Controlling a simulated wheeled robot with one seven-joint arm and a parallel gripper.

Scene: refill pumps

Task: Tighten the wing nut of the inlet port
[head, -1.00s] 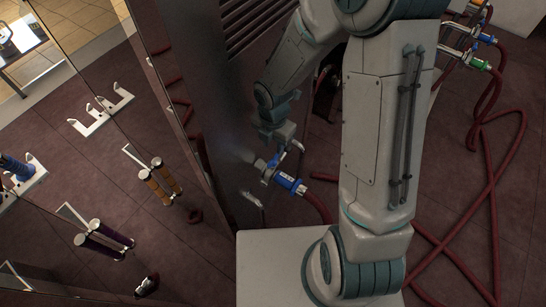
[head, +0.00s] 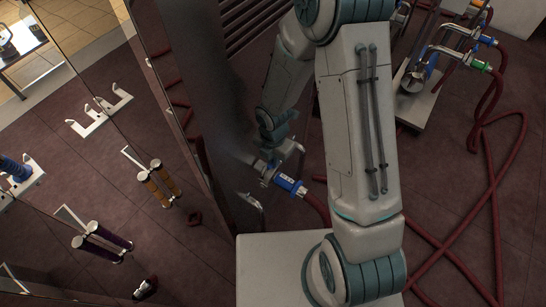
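The inlet port (head: 259,165) is a metal fitting on the side of the dark grey cabinet (head: 205,100). A hose coupling with a blue collar (head: 288,184) is at the port, and a dark red hose runs from it to the lower right. My gripper (head: 283,160) is at the port, just above the coupling, and appears to touch or nearly touch it. The wing nut cannot be made out clearly; the gripper covers that spot. The fingers are too small and overlapped to tell whether they are open or shut.
Red hoses (head: 487,130) lie crossed on the floor at the right. A grey stand (head: 417,108) with metal fittings, some with blue and green collars, is at upper right. A glossy panel at left shows orange handles (head: 158,184) and purple handles (head: 101,241).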

